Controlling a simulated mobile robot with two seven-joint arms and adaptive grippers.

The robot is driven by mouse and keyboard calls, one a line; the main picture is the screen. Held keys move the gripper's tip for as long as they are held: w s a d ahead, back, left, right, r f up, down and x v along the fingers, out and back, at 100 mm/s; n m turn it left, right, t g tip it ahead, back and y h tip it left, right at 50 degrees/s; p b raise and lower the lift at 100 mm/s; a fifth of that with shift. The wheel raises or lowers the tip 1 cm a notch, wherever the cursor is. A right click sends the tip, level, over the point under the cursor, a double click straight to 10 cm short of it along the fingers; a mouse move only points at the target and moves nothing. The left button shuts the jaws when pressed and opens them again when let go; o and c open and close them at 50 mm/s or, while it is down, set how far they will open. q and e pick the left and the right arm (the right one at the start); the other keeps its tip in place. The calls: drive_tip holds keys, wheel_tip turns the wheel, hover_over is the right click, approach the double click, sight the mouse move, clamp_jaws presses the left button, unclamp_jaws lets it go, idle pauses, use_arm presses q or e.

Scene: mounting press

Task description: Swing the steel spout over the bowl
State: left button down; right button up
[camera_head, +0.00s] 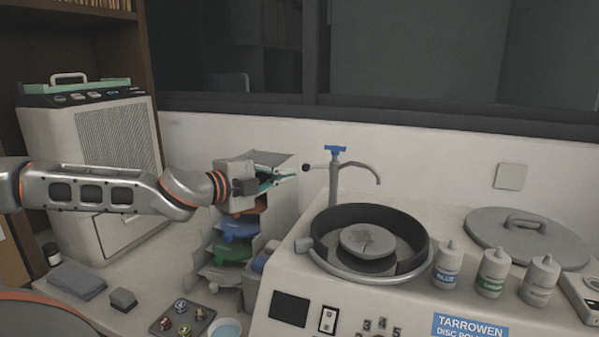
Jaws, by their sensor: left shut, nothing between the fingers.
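The steel spout (361,165) rises behind the machine's bowl on an upright post with a blue handle on top. It arches to the right, and its tip hangs above the bowl's back rim in the picture; I cannot tell whether it is over the bowl's inside. A thin rod with a black knob (306,168) sticks out left from the post. The black-rimmed bowl (413,231) holds a round grey disc (367,240). My left gripper (291,176) is shut and empty, just left of the black knob, with a small apparent gap. My right gripper is out of view.
Several labelled bottles (492,273) stand right of the bowl, with a round grey lid (527,238) behind them. A rack of coloured trays (234,228) stands below my left gripper. A white box-shaped unit (118,150) stands at the left. A wall runs close behind the spout.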

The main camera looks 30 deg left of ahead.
sight(308, 167)
use_arm(q)
drive_tip(key=w, duration=0.2)
drive_tip(key=w+a+f+b, duration=0.1)
drive_tip(key=w, duration=0.2)
drive_tip(key=w+b, duration=0.1)
drive_tip(key=w, duration=0.2)
drive_tip(key=shift+w+a+f, duration=0.1)
drive_tip(key=shift+a+f, duration=0.05)
drive_tip(key=shift+f, duration=0.1)
drive_tip(key=shift+w, duration=0.15)
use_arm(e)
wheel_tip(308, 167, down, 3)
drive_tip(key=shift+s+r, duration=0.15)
use_arm(q)
drive_tip(key=shift+a, duration=0.1)
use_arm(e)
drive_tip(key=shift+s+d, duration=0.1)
use_arm(q)
drive_tip(key=shift+w+a+h, duration=0.1)
drive_tip(key=shift+a+h, duration=0.2)
drive_tip(key=shift+h, duration=0.2)
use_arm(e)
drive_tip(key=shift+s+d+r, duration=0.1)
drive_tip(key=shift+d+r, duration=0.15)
